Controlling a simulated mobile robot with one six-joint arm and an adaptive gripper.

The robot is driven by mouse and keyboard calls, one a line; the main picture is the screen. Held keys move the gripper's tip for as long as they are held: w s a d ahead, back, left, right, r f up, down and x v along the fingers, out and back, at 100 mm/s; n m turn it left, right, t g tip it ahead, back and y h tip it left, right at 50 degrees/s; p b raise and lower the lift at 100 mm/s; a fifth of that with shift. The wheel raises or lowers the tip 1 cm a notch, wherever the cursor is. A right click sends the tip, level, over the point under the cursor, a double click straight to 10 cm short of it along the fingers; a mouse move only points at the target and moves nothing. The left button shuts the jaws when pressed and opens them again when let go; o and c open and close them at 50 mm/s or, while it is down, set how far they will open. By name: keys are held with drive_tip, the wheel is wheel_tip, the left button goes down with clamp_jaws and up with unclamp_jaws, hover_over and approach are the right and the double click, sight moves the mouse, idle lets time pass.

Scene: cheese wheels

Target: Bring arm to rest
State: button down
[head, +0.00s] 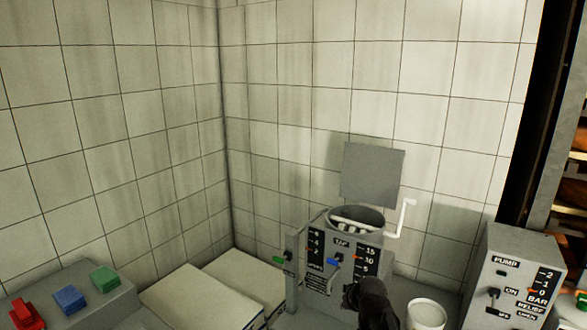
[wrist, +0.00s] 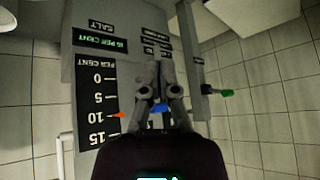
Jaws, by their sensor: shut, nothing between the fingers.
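My gripper (wrist: 160,72) is shut and empty in the wrist view, its fingertips together in front of a grey brine machine (wrist: 95,20). In the head view a dark part of my arm (head: 372,302) covers the lower right of the machine (head: 300,252). The machine carries a tap with a blue handle (head: 334,260), which shows behind my fingers in the wrist view (wrist: 158,108). I cannot tell whether the fingers touch it. A lever with a green tip (head: 278,261) sticks out at the machine's left side. The salt display (wrist: 100,43) reads 16 per cent.
A grey pump box (head: 515,275) stands at the right, with a white cup (head: 427,313) beside it. A raised grey lid (head: 372,174) and a white crank (head: 401,216) rise above the machine. Pale slabs (head: 195,298) and a box with coloured buttons (head: 70,300) lie at the left.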

drive_tip(key=s+d+f+m+g+h, duration=0.1)
drive_tip(key=s+g, duration=0.5)
drive_tip(key=s, duration=0.8)
wheel_tip(320, 180, down, 2)
drive_tip(key=shift+s+d+f+m+g+h, duration=0.15)
drive_tip(key=shift+s+d+m+g+h, duration=0.2)
drive_tip(key=shift+h, duration=0.25)
